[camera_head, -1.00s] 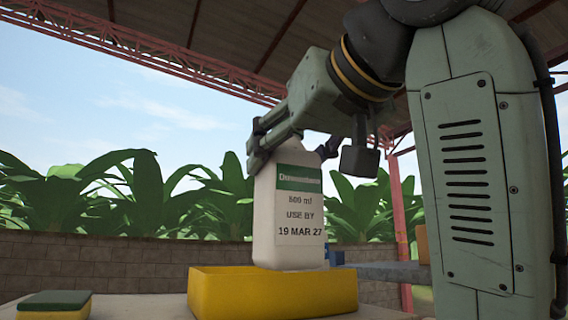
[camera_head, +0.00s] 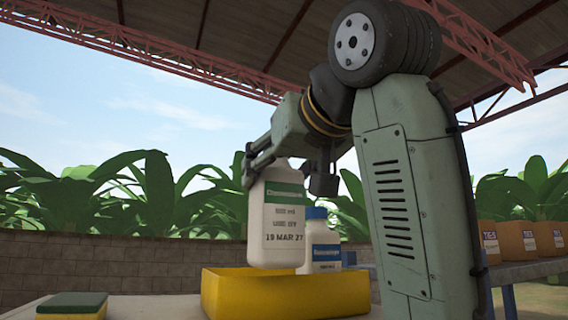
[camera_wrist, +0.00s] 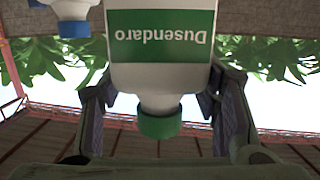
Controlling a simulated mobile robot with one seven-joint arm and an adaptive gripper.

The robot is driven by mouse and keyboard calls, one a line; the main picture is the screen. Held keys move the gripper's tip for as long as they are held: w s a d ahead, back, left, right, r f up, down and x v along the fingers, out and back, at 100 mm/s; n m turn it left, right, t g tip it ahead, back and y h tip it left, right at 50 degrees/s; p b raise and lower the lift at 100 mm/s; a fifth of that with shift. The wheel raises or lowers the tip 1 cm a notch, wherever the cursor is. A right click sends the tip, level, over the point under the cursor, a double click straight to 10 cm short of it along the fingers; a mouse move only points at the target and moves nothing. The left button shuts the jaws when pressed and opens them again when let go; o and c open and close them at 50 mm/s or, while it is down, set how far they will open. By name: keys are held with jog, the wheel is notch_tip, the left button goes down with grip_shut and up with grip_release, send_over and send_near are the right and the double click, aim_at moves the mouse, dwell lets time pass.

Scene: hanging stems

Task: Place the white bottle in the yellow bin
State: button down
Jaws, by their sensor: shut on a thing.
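The white bottle (camera_head: 283,225) has a green band and printed text on its label. My gripper (camera_head: 285,176) is shut on its upper part and holds it upright. In the head view the bottle appears over the yellow bin (camera_head: 285,296), its base near the bin's back rim; I cannot tell its exact depth or height over the bin. In the wrist view the bottle (camera_wrist: 160,72) shows upside down, with a green cap, between the fingers of my gripper (camera_wrist: 160,100). The bin's inside is hidden.
A smaller white bottle with a blue cap (camera_head: 323,242) stands close to the right of the held bottle, partly hidden. A yellow and green sponge (camera_head: 73,304) lies at the left. Orange boxes (camera_head: 515,240) stand on a bench at the right. A brick wall (camera_head: 100,262) runs behind.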

aim_at(285, 206)
jog(key=shift+r+p+x, duration=0.85)
jog(key=shift+r+x, duration=0.05)
jog(key=shift+x, duration=3.65)
jog(key=shift+w+a+f+b, duration=0.1)
jog(key=shift+f+b, duration=1.1)
jog(key=shift+f, duration=0.25)
jog(key=shift+w+f+b, duration=0.1)
jog(key=shift+f+b, duration=1.05)
jog(key=shift+f, duration=0.3)
jog(key=shift+f+b, duration=0.75)
jog(key=shift+f, duration=0.25)
jog(key=shift+c, duration=2.4)
grip_release()
jog(key=v, duration=1.2)
jog(key=shift+f, duration=0.1)
